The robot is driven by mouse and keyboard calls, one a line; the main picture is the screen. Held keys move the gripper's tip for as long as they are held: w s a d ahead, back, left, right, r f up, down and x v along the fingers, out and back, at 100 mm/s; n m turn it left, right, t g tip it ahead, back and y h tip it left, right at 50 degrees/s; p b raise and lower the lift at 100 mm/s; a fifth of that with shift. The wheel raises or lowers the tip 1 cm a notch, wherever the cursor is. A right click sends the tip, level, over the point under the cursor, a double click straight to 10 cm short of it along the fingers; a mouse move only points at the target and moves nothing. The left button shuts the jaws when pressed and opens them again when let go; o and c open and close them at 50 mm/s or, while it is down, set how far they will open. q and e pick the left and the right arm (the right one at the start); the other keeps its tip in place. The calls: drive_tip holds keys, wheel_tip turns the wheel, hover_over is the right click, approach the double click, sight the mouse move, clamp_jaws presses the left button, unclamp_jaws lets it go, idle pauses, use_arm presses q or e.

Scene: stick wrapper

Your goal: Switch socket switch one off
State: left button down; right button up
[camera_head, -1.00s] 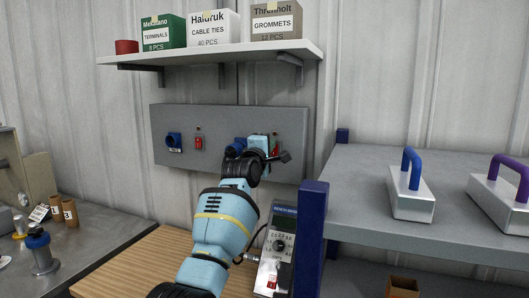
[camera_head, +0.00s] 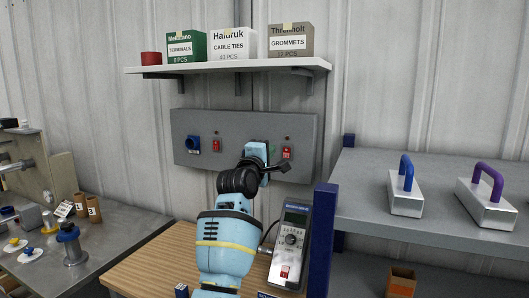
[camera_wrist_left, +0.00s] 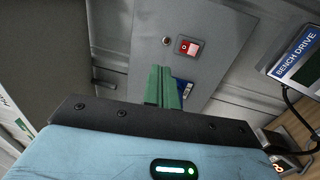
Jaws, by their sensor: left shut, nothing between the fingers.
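A grey panel (camera_head: 240,130) on the wall carries two red switches, one at left (camera_head: 216,145) and one at right (camera_head: 287,152), and a blue socket (camera_head: 193,144). I cannot tell which is switch one. My left gripper (camera_head: 272,150) is in front of the panel's right half, just left of the right switch. In the left wrist view its green fingers (camera_wrist_left: 163,86) are shut and empty. A red switch (camera_wrist_left: 189,47) lies beyond their tips, apart from them, with a small round indicator (camera_wrist_left: 166,41). A second blue socket (camera_wrist_left: 182,88) is partly hidden by the fingers. My right gripper is out of view.
A shelf (camera_head: 235,67) with boxes is above the panel. A bench drive unit (camera_head: 290,240) stands on the wooden top below. A blue post (camera_head: 322,240) and grey shelf (camera_head: 440,160) with two handled blocks are at right. A metal bench (camera_head: 120,240) is at left.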

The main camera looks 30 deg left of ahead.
use_arm(q)
drive_tip(key=shift+s, duration=0.85)
